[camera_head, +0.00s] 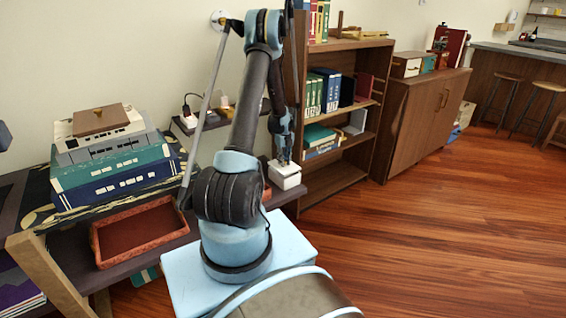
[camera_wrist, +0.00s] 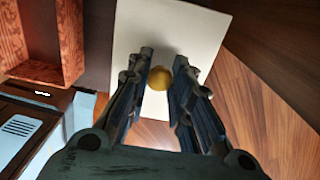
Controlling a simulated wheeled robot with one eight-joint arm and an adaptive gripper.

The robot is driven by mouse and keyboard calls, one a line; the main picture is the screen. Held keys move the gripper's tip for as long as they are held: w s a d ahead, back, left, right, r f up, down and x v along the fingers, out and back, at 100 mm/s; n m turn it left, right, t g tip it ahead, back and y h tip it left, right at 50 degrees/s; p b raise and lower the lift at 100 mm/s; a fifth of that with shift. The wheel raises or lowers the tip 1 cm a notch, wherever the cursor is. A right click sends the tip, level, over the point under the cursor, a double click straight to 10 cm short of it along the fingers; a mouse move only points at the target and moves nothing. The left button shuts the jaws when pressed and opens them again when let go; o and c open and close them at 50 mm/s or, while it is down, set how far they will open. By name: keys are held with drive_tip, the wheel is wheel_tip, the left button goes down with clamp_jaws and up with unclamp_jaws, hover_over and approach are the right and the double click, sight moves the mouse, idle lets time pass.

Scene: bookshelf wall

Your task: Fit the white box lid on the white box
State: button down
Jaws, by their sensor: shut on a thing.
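The white box lid (camera_wrist: 150,25) is a flat white panel with a round gold knob (camera_wrist: 160,78) in the wrist view. My gripper (camera_wrist: 163,62) is over the lid, with its two fingers on either side of the knob, shut on it. In the head view, my gripper (camera_head: 284,161) points down onto a small white block-like thing (camera_head: 288,179) at the right end of the low dark table. I cannot tell there where the lid ends and the white box begins, or whether they touch. The box is not separately visible in the wrist view.
A reddish-brown open tray (camera_head: 140,232) sits on the low dark table (camera_head: 75,262), near a stack of large books (camera_head: 115,172). It probably also shows in the wrist view (camera_wrist: 70,40). A bookshelf (camera_head: 335,178) stands behind the white thing. The wooden floor (camera_head: 440,230) on the right is clear.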

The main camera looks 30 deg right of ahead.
drive_tip(key=shift+f, duration=1)
drive_tip(key=c, duration=1.4)
unclamp_jaws()
drive_tip(key=shift+o, duration=0.2)
wheel_tip(320, 180, up, 12)
